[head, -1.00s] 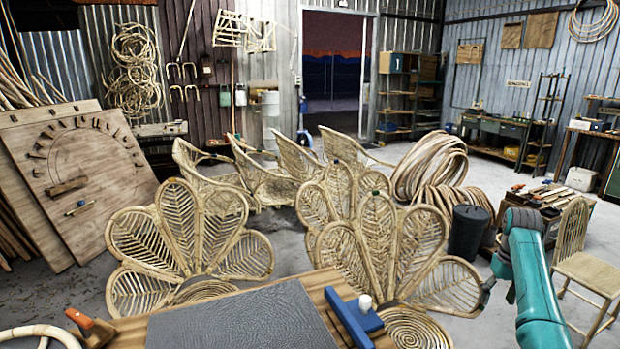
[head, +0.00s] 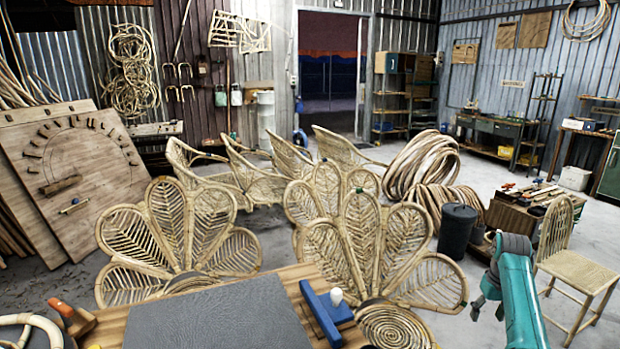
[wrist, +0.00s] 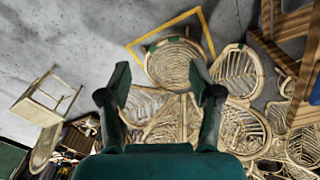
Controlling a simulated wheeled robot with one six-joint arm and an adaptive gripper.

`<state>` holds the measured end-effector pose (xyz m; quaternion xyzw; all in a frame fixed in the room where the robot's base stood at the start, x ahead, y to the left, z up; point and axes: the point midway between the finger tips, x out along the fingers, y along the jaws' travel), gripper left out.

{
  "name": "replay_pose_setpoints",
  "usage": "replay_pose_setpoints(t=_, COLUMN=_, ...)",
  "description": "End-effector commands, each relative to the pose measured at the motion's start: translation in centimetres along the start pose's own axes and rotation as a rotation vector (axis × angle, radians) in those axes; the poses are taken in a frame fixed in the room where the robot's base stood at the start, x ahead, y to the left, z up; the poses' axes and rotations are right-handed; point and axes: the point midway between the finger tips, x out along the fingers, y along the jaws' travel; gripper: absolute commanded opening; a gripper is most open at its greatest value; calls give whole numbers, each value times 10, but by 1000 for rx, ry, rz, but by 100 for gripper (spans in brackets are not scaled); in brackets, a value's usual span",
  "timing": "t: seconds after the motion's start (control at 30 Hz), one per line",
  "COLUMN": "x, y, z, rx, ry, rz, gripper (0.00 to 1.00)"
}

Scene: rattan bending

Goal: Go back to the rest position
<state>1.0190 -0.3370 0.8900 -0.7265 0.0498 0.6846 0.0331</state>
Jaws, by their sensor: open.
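My gripper (wrist: 160,90) shows in the wrist view with its two dark fingers spread wide and nothing between them. It hangs in the air, with rattan chairs and a round woven seat (wrist: 172,62) below and beyond it. A workbench (head: 285,277) with a grey mat (head: 215,318) lies at the bottom of the head view, left of the arm.
Petal-backed rattan chairs (head: 172,235) stand just past the bench. A dark bin (head: 457,232), a tool-covered table (head: 515,213) and a rattan chair (head: 575,268) stand near my arm. A blue tool (head: 327,310) with a white knob sits on the bench. Grey floor lies open toward the doorway.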

Motion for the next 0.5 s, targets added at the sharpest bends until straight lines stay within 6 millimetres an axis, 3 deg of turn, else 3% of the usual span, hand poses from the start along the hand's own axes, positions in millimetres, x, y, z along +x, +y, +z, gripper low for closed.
replay_pose_setpoints(t=0.27, x=72, y=-28, z=16, rx=-8, ry=67, rz=19, gripper=64)
replay_pose_setpoints(t=0.5, x=156, y=-69, z=51, rx=-18, ry=173, rz=42, gripper=64)
